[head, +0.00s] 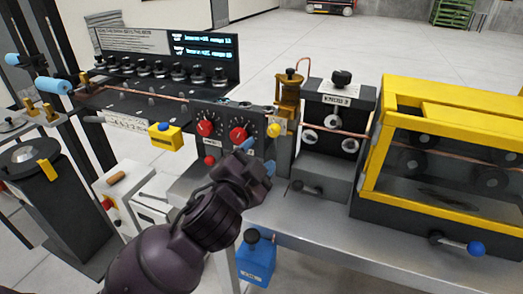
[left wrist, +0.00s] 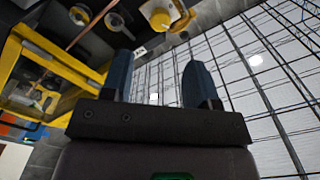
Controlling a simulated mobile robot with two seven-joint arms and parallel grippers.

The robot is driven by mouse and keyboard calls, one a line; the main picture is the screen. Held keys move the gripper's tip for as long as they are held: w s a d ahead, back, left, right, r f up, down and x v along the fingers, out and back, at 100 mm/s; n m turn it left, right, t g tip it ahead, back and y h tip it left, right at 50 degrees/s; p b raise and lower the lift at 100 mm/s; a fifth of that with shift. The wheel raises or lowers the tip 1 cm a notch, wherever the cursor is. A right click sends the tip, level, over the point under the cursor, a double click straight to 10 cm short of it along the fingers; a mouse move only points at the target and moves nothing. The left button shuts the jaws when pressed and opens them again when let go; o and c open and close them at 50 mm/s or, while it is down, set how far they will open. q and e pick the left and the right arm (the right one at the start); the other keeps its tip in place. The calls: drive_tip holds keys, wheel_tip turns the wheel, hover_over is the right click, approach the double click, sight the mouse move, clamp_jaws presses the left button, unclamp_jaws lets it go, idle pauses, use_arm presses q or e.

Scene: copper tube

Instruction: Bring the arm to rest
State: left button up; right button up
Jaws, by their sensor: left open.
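My left arm comes in from the bottom left of the head view. Its gripper (head: 258,157) is in front of the grey control box (head: 231,118) with red knobs. Its two blue fingers stand apart. In the left wrist view the left gripper (left wrist: 159,82) is open with nothing between the fingers, and a ceiling grid shows behind them. I cannot tell whether a fingertip touches the box. The copper tube (head: 130,93) runs along the line from the left and shows again near the rollers (head: 331,121). My right gripper is not in view.
A yellow-framed guard box (head: 376,152) stands at the right on the metal bench (head: 318,225). A blue container (head: 256,262) is below the bench edge. A black panel with knobs and a display (head: 204,54) stands at the back left. Open floor lies behind.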

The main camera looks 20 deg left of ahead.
use_arm(q)
drive_tip(key=shift+s, duration=0.15)
idle(0.3)
drive_tip(key=s+a+f+n+g+y, duration=0.1)
drive_tip(key=s+a+f+n+g, duration=0.3)
drive_tip(key=f, duration=0.3)
drive_tip(key=s+a+f+n+g+y, duration=0.1)
drive_tip(key=s+a+f+n+g, duration=0.1)
drive_tip(key=s+a+f+g, duration=0.45)
drive_tip(key=s+f+n+g, duration=0.3)
drive_tip(key=s+f+g, duration=0.1)
drive_tip(key=s+f, duration=0.75)
drive_tip(key=w+f+t+h+b, duration=0.1)
drive_tip(key=w+f+t, duration=0.4)
drive_tip(key=f+t, duration=0.3)
drive_tip(key=shift+w+f+m, duration=0.3)
drive_tip(key=shift+w+f, duration=0.05)
drive_tip(key=shift+f, duration=1)
